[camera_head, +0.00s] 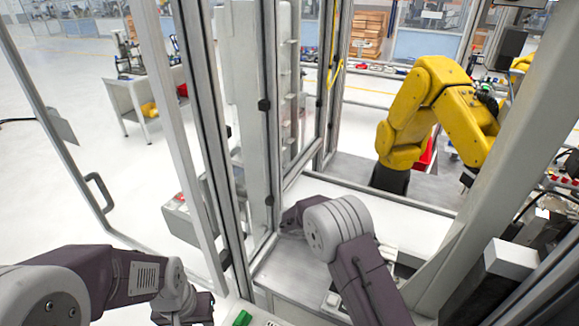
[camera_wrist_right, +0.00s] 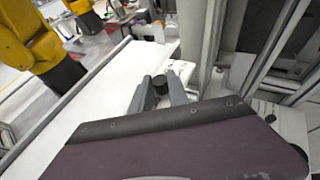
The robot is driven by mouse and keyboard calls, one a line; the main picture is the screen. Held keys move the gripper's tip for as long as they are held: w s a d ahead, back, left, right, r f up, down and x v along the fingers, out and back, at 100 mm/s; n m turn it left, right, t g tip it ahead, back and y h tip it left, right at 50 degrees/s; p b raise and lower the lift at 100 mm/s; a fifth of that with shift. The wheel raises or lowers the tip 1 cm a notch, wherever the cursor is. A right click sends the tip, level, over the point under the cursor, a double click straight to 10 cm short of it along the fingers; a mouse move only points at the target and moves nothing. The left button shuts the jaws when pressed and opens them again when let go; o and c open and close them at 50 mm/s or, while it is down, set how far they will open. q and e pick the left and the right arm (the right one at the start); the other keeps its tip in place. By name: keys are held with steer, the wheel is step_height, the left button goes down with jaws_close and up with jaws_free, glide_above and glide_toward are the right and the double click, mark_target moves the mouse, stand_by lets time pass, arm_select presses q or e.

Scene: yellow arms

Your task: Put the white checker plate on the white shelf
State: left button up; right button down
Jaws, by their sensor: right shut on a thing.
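My right gripper (camera_wrist_right: 158,92) is shut on a small dark, round-topped thing (camera_wrist_right: 160,82) over the white surface. Whether this thing belongs to the white checker plate I cannot tell; I cannot make out the plate clearly in either view. In the head view, my right forearm hides most of the gripper's surroundings. The white shelf (camera_head: 400,221) runs beyond my right arm in the head view, and a long white surface (camera_wrist_right: 100,92) lies left of the gripper in the wrist view. My left gripper (camera_head: 188,308) is at the lower left of the head view, its fingers unclear.
A yellow robot arm (camera_head: 420,105) stands behind the white shelf. Metal frame posts (camera_head: 205,130) stand left of my right arm. A framed door panel with a handle (camera_head: 98,192) is at the left. A green part (camera_head: 243,318) is at the bottom edge.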

steer(key=shift+w+a+f, duration=0.1)
steer(key=shift+a+f, duration=0.05)
steer(key=shift+a, duration=0.25)
steer(key=s+a+f+n+t+y+b, duration=0.1)
steer(key=s+a+f+n+t+b, duration=0.3)
steer(key=a, duration=0.4)
steer(key=s+f+n+t+y, duration=0.1)
steer(key=s+f+n+t, duration=0.2)
steer(key=s+f, duration=0.2)
steer(key=shift+s+f+t+y+p, duration=0.2)
steer(key=shift+f+t+y+p, duration=0.25)
steer(key=shift+f, duration=0.3)
steer(key=shift+d, duration=0.1)
